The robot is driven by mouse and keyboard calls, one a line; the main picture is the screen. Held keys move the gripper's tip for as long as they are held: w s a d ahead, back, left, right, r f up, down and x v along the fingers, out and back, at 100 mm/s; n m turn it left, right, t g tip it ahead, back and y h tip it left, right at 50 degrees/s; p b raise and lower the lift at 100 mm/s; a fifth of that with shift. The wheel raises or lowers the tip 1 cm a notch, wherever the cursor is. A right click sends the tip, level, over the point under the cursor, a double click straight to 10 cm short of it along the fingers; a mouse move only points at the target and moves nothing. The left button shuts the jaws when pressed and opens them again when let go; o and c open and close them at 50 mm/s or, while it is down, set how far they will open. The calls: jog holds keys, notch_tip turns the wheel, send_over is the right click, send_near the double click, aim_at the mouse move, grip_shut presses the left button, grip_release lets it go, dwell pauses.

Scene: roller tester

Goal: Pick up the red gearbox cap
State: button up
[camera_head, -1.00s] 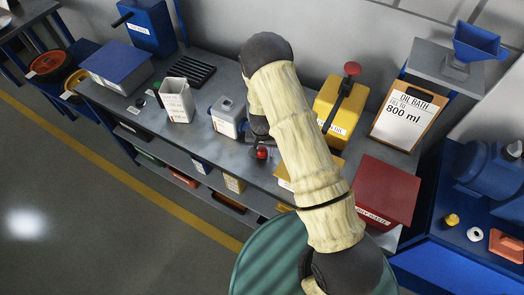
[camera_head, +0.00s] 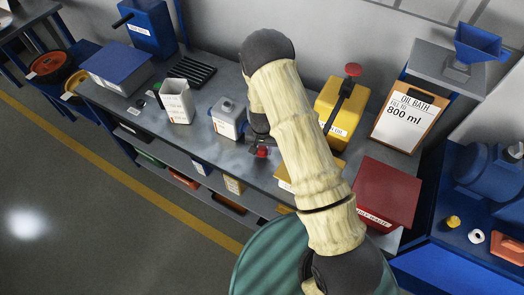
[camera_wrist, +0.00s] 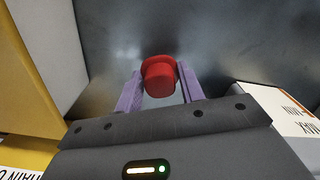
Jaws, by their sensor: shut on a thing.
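The red gearbox cap (camera_wrist: 159,76) is between the two purple fingers of my gripper (camera_wrist: 158,88) in the wrist view. The fingers touch it on both sides, and my gripper is shut on it. In the head view the red cap (camera_head: 262,152) shows just below the dark end of my arm, over the grey workbench (camera_head: 205,148). My fingers are mostly hidden there. I cannot tell how high the cap is above the bench top.
A white jug (camera_head: 227,120) stands just left of my gripper. A red box (camera_head: 386,190) and the oil bath sign (camera_head: 405,112) are farther right.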

aim_at(262, 148)
notch_tip(262, 148, up, 9)
jog(key=shift+s+f+b, duration=0.1)
jog(key=shift+f+b, duration=0.05)
jog(key=shift+b, duration=0.75)
